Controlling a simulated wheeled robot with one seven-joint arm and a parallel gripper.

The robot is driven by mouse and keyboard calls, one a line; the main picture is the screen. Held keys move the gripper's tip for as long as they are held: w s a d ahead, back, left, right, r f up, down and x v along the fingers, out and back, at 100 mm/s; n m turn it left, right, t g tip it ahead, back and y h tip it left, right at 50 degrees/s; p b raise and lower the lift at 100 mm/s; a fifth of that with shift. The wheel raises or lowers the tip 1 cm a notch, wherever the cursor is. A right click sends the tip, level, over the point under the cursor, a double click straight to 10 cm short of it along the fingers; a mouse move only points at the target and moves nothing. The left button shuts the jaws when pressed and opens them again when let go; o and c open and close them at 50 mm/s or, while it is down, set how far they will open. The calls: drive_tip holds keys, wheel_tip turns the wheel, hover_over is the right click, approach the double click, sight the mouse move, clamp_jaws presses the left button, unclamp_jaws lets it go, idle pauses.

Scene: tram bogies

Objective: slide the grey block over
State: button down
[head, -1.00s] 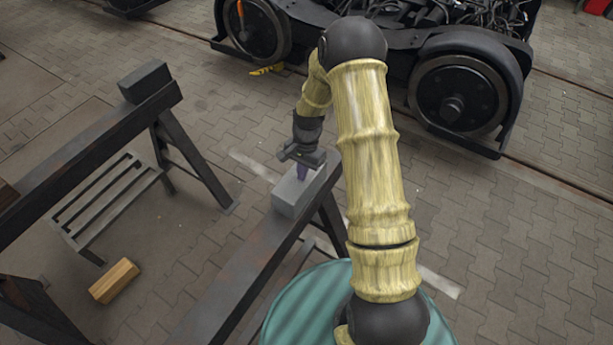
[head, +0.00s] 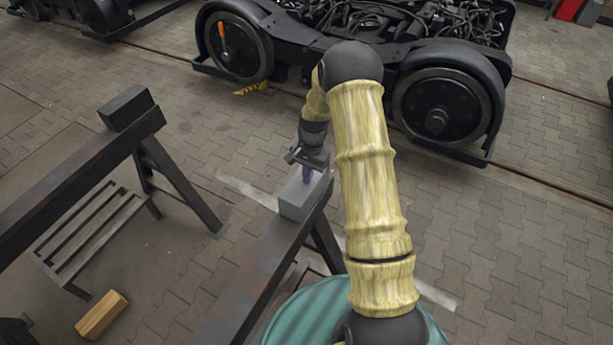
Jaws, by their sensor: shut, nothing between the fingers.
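The grey block (head: 293,204) lies on the far end of the dark right-hand beam (head: 262,255), in the middle of the head view. My gripper (head: 308,176) points down at the block's far part, its purple fingers shut with nothing between them. The fingertips are at or just over the block; I cannot tell whether they touch it. The dark gripper body hides part of the block's far end, and my arm covers the area right of the beam.
A darker block (head: 127,107) sits on the left beam (head: 75,180). A slatted rack (head: 95,235) stands below it, and a wooden block (head: 102,314) lies on the floor. A green ribbed drum (head: 300,318) is near.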

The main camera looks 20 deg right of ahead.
drive_tip(key=shift+d+r+p, duration=0.15)
drive_tip(key=shift+r+p, duration=0.1)
drive_tip(key=shift+p, duration=0.25)
drive_tip(key=shift+s+a+r, duration=0.15)
drive_tip(key=shift+a, duration=0.2)
drive_tip(key=shift+d+r+p, duration=0.15)
drive_tip(key=shift+r+p, duration=0.15)
drive_tip(key=w+d+b, duration=0.1)
drive_tip(key=w+d, duration=0.2)
drive_tip(key=w+d+b, duration=0.2)
drive_tip(key=w+d, duration=0.1)
drive_tip(key=w, duration=0.1)
drive_tip(key=shift+w+d+f, duration=0.1)
drive_tip(key=shift+w+d, duration=0.1)
drive_tip(key=shift+d, duration=0.2)
drive_tip(key=shift+w+d, duration=0.55)
drive_tip(key=shift+d, duration=0.15)
